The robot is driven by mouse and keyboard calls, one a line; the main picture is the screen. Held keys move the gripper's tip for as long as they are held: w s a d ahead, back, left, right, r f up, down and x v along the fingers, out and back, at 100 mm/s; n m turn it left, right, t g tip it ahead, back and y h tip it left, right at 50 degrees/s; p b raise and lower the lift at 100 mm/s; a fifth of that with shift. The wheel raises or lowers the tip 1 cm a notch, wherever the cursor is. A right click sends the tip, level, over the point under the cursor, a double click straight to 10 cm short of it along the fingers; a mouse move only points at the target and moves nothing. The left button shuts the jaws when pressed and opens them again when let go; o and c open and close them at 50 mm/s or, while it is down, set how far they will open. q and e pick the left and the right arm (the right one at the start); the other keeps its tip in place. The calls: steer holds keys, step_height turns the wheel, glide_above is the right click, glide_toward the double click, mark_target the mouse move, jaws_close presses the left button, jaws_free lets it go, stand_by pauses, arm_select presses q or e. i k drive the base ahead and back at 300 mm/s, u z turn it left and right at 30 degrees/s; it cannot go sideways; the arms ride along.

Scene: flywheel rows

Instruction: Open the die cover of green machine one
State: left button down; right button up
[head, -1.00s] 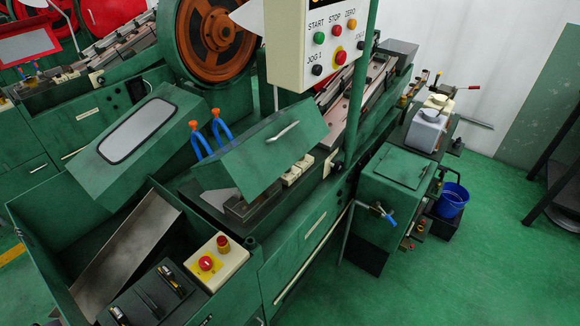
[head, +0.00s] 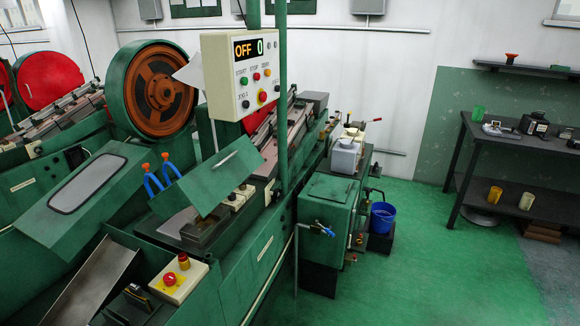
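The near green machine (head: 265,240) fills the middle of the head view. A green cover with a silver bar handle (head: 208,180) sits tilted over its work area. A dark metal block shows below the cover's lower edge, and part of the area under it is hidden. To its left is a tilted green cover with a pale window (head: 88,185). I cannot tell for certain which of the two is the die cover. Neither of my grippers is in view.
A control panel (head: 240,75) reading "OFF 0" hangs above the machine on a green post (head: 283,120). A red-buttoned box (head: 178,278) is at the front. A blue bucket (head: 383,217) stands right of the machine. Green floor (head: 440,260) is clear up to a dark workbench (head: 540,180).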

mark_target(205, 187)
steer(key=z, duration=0.75)
steer(key=i, duration=1.55)
steer(key=u, duration=0.55)
